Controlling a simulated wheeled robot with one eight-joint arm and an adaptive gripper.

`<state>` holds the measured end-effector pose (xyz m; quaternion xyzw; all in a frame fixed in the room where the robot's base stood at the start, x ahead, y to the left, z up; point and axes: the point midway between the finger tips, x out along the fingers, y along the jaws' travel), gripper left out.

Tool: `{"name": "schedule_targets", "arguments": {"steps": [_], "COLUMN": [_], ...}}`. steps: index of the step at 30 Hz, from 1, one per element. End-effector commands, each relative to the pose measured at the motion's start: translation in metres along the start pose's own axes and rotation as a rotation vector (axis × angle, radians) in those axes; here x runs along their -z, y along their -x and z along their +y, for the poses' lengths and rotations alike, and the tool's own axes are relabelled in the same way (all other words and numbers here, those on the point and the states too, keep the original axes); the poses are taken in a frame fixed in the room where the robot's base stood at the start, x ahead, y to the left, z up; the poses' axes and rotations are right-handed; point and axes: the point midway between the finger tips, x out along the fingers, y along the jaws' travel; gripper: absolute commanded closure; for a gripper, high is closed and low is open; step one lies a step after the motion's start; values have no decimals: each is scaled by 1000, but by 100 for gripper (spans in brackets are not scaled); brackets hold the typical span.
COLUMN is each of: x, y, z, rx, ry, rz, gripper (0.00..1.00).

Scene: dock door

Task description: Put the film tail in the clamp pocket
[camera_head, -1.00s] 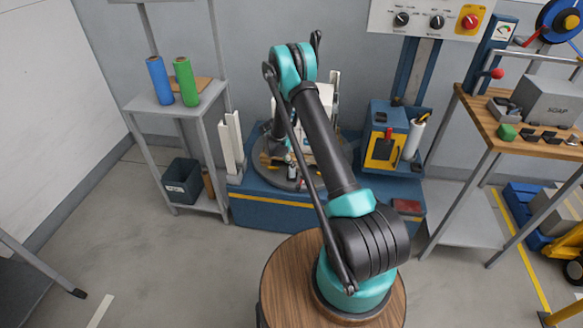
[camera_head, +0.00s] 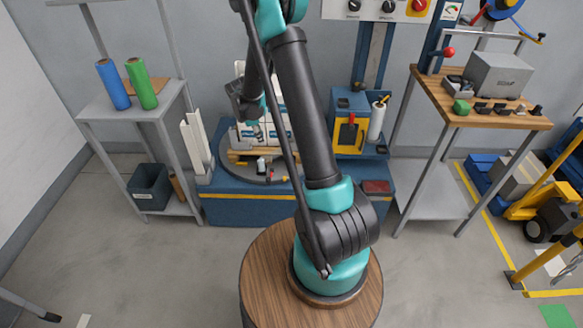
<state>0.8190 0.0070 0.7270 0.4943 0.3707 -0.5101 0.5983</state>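My gripper (camera_head: 247,104) hangs at the end of my arm, in front of the white load on the turntable. It is small and dark here, so I cannot tell whether it is open or shut, or whether it holds anything. A white film roll (camera_head: 377,120) stands upright at the right side of the blue and yellow wrapping unit (camera_head: 349,104). I cannot make out a film tail. Small parts (camera_head: 262,166) sit at the front of the dark turntable (camera_head: 238,172); I cannot tell whether one is the clamp pocket. My arm hides part of the load and turntable.
A grey shelf (camera_head: 160,113) at the left holds a blue roll (camera_head: 113,84) and a green roll (camera_head: 140,84). A wooden bench (camera_head: 510,121) with a grey box stands at the right. A pallet truck (camera_head: 550,205) is beyond it.

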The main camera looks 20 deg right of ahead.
Motion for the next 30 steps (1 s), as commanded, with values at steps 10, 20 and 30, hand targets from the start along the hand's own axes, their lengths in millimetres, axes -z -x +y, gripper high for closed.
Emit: {"name": "schedule_targets", "arguments": {"steps": [10, 20, 30], "x": [-54, -83, -91], "y": [90, 140, 155], "z": [-79, -175, -273], "rx": [-13, 5, 52], "ry": [-500, -979, -1431], "rz": [97, 194, 289], "gripper": [61, 61, 61]}}
